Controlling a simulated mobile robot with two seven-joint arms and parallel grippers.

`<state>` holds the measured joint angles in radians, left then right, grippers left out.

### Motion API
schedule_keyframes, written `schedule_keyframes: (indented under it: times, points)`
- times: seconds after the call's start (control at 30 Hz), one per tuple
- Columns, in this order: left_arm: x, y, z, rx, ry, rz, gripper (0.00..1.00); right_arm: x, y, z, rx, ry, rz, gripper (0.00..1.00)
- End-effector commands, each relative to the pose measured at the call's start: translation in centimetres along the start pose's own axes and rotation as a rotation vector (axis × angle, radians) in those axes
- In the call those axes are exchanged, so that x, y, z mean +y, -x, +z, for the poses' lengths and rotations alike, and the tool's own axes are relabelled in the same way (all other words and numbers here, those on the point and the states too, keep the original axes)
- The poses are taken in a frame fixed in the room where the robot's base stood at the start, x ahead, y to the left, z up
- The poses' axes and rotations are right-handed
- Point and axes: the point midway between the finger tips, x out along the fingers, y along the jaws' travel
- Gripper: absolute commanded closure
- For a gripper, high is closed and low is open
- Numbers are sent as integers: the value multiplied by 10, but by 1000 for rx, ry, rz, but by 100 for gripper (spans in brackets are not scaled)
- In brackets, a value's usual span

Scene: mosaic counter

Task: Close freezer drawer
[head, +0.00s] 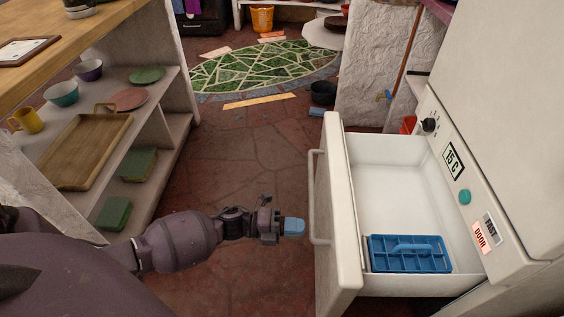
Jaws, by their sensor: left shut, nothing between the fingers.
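The freezer drawer (335,200) is pulled out from the white freezer (510,120) at the right. Its front panel faces left and carries a vertical bar handle (313,197). A blue ice tray (410,254) lies inside at the near end of the drawer. My left gripper (293,227) reaches in from the left with its blue fingertips shut and empty. In the picture it is just left of the handle, with a small gap between. My right gripper is not in view.
A wooden counter (60,40) with shelves holding bowls, plates and a wooden tray (75,150) stands at the left. The stone floor (240,160) between counter and drawer is open. A dark pot (323,93) sits on the floor beyond the drawer.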

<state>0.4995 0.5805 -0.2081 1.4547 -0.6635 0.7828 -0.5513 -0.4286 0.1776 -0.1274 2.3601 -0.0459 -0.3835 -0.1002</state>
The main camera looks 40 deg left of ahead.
Motion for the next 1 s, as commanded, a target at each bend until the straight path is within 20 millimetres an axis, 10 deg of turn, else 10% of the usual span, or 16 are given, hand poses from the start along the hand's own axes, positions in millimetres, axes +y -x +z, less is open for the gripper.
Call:
schedule_keyframes:
  times: [0.4,1.0]
  points:
    - [1,-61,0,0,1,0,100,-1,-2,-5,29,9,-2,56]
    - [0,-70,0,-1,1,0,100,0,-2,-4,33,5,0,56]
